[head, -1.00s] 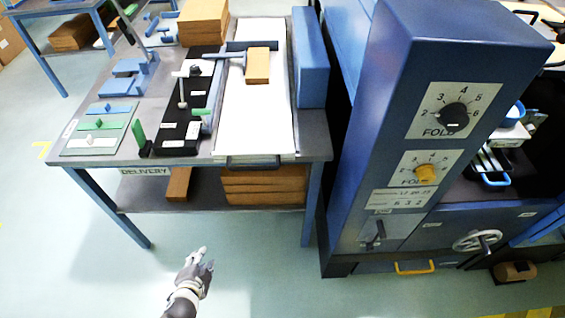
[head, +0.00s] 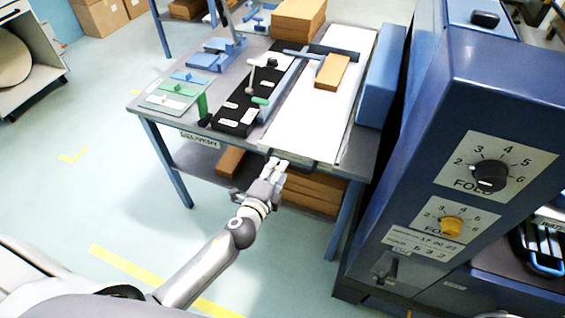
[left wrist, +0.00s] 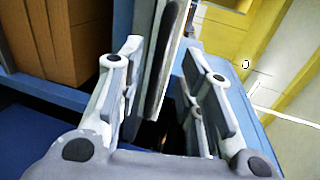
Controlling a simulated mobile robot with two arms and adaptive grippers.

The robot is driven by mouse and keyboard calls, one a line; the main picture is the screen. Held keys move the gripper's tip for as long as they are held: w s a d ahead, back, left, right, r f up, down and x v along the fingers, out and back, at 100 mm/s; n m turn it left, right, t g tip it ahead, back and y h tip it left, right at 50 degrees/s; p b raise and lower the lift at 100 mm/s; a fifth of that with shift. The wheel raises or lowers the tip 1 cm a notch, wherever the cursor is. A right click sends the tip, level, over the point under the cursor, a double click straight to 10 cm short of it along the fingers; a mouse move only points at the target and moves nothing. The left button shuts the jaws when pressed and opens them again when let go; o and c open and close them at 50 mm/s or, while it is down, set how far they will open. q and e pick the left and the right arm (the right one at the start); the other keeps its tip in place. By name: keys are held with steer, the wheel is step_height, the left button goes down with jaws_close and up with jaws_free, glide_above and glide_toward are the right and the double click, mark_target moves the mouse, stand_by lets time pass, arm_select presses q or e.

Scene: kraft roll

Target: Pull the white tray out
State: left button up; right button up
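The white tray (head: 300,125) is a long white panel lying on the grey delivery table (head: 170,118), its front end at the table's front edge. A dark handle (head: 304,161) shows below that end. My left gripper (head: 278,166) is at the handle's left part, in front of the table edge. In the left wrist view my left gripper (left wrist: 162,62) is open, a finger on each side of a dark bar (left wrist: 165,65) that looks like the handle. I see gaps beside the bar; contact is unclear. My right gripper is not in view.
A brown block (head: 332,72) with a blue-grey bar lies on the tray. A black fixture (head: 237,118) is to its left, a blue block (head: 382,85) to its right. A blue machine with dials (head: 490,177) stands at right.

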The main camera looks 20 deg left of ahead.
arm_select(q)
steer(key=shift+x, duration=2.05)
jaws_close()
